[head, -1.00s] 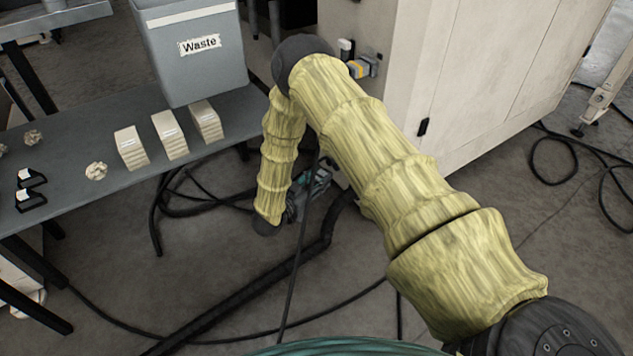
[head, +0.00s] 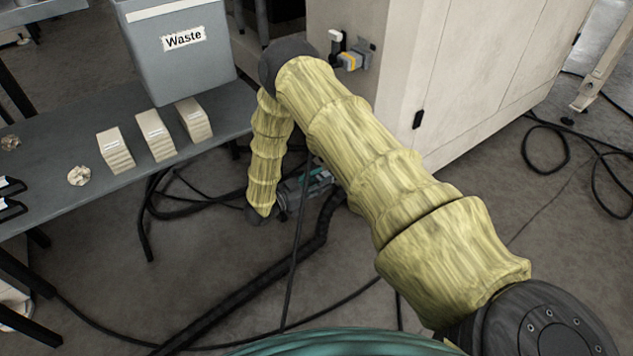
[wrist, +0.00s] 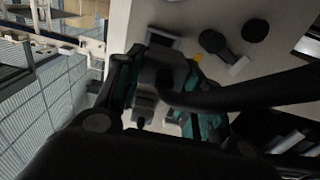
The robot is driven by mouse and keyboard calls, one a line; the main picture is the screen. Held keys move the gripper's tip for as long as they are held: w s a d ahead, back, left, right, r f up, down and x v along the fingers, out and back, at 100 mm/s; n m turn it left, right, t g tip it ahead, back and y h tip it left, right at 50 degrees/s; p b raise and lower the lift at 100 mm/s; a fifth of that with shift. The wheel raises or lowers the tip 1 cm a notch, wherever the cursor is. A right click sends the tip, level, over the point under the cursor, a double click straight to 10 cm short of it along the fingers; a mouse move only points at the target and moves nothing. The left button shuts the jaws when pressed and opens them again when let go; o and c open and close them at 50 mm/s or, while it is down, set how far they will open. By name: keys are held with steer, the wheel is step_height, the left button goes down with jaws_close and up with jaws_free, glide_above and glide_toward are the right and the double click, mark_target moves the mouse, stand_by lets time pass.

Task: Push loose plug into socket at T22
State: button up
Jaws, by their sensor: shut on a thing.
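My gripper (head: 312,184) is low beside the cabinet in the head view, partly hidden by my arm. In the wrist view its dark and teal fingers (wrist: 164,76) are shut on a dark plug (wrist: 172,68). A thick black cable (wrist: 250,95) runs from the plug to the right. Grey fittings (wrist: 163,40) show on the pale panel just past the plug, which hides part of them. I cannot tell whether plug and fitting touch, and no T22 label is readable. A grey connector with a yellow band (head: 351,61) is on the cabinet wall, higher up.
The cream cabinet (head: 470,80) stands close on the right. A grey bench (head: 60,150) at left carries the waste bin (head: 185,65) and several paper stacks (head: 155,136). Black cables (head: 240,298) lie across the floor. Open floor shows at right.

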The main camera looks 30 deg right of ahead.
steer(key=shift+w+d+b, duration=0.1)
steer(key=shift+d+b, duration=0.25)
steer(key=shift+d, duration=1)
steer(key=shift+d+p, duration=0.3)
steer(key=shift+d, duration=0.65)
steer(key=shift+w+d+r+p, duration=0.1)
steer(key=shift+w+d+p, duration=0.05)
steer(key=shift+d+p, duration=0.8)
stand_by(1.1)
steer(key=o, duration=1.3)
steer(key=shift+c, duration=0.2)
steer(key=shift+a, duration=0.1)
steer(key=a, duration=0.8)
steer(key=s+a, duration=0.1)
steer(key=a, duration=0.2)
steer(key=shift+a, duration=0.4)
